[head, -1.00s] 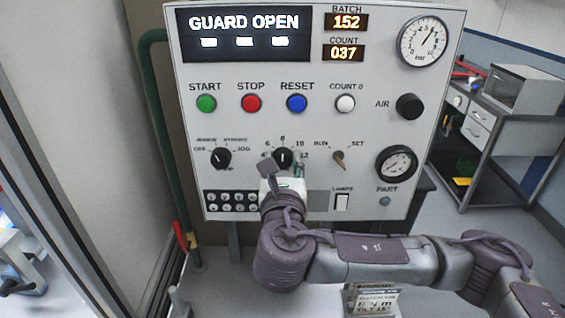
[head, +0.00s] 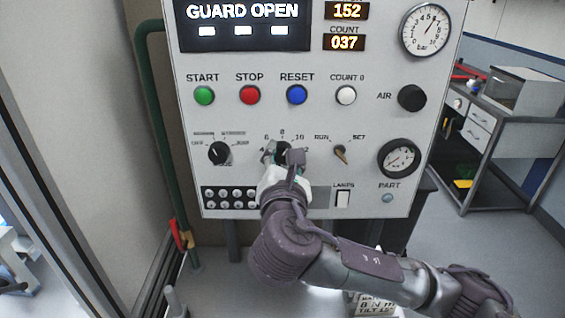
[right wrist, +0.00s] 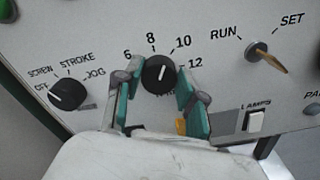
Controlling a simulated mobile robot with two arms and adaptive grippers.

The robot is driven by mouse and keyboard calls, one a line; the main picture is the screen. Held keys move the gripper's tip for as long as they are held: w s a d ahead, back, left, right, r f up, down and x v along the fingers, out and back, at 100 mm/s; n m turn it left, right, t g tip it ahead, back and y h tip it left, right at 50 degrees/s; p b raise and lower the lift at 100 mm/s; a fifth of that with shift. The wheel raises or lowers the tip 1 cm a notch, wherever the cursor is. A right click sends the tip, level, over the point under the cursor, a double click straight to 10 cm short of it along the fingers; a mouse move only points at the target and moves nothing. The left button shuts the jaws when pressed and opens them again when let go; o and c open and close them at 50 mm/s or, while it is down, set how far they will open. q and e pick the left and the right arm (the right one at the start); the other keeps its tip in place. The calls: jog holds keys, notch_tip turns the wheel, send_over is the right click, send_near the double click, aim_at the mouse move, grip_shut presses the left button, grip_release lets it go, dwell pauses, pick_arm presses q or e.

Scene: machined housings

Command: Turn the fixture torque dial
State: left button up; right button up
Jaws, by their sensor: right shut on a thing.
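The torque dial (right wrist: 158,74) is a black round knob with a white pointer line on a pale panel, marked 6, 8, 10 and 12. Its pointer is near upright in the right wrist view, between 8 and 10. The dial also shows in the head view (head: 283,150), partly covered by my gripper. My right gripper (right wrist: 160,98) has its teal-padded fingers on either side of the dial and is shut on it. The same gripper shows in the head view (head: 284,158). The text under the dial is mostly hidden. My left gripper is not in view.
A mode knob (right wrist: 67,94) sits left of the dial and a RUN/SET key switch (right wrist: 265,55) to the right. A LAMPS rocker (head: 343,199) is below right. START, STOP, RESET and COUNT buttons are above. The display (head: 243,25) reads GUARD OPEN.

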jog(key=m, duration=0.2)
jog(key=m+b, duration=0.1)
jog(key=m, duration=0.2)
jog(key=shift+f+m, duration=0.2)
jog(key=shift+m, duration=0.1)
jog(key=m+b, duration=0.1)
jog(key=m, duration=0.5)
jog(key=shift+d, duration=0.1)
jog(key=shift+m, duration=0.3)
jog(key=o, duration=1.1)
jog(key=s, duration=1.2)
